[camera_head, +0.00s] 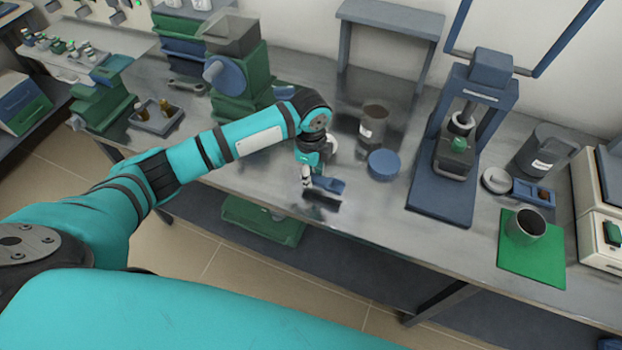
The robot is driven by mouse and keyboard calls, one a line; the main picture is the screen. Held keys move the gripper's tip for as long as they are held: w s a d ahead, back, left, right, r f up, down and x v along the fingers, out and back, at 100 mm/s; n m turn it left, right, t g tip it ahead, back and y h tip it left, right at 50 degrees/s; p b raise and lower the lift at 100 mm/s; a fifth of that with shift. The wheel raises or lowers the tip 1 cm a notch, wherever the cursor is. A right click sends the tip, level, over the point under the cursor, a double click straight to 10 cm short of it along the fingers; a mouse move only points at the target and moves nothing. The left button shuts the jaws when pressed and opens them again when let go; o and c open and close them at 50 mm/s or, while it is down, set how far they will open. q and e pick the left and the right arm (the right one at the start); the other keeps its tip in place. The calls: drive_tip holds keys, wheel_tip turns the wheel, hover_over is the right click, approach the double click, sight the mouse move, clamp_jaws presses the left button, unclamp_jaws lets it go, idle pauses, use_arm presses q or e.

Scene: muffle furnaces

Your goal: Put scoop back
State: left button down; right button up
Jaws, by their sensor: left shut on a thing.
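My left arm reaches across the metal bench from the left, and its gripper (307,180) points down near the front edge of the bench. It is shut on a small blue scoop (329,185), which sits at the fingertips. I cannot tell whether the scoop touches the bench top. Part of the scoop is hidden by the fingers. My right gripper is not in view.
Behind and right of the gripper stand an open labelled jar (373,122) and a round blue lid (383,165). A blue press (449,190) is farther right, beside a green mat (518,262) with a metal cup (525,226). A green machine (237,85) stands behind my arm.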

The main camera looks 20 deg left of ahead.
use_arm(q)
drive_tip(key=shift+f+p, duration=0.3)
drive_tip(key=shift+f, duration=1.35)
drive_tip(key=shift+f, duration=0.1)
drive_tip(key=c, duration=1)
unclamp_jaws()
drive_tip(key=shift+c, duration=0.2)
wheel_tip(320, 180, up, 12)
drive_tip(key=shift+s+r+b, duration=0.1)
drive_tip(key=shift+r+b, duration=0.05)
drive_tip(key=shift+b, duration=0.35)
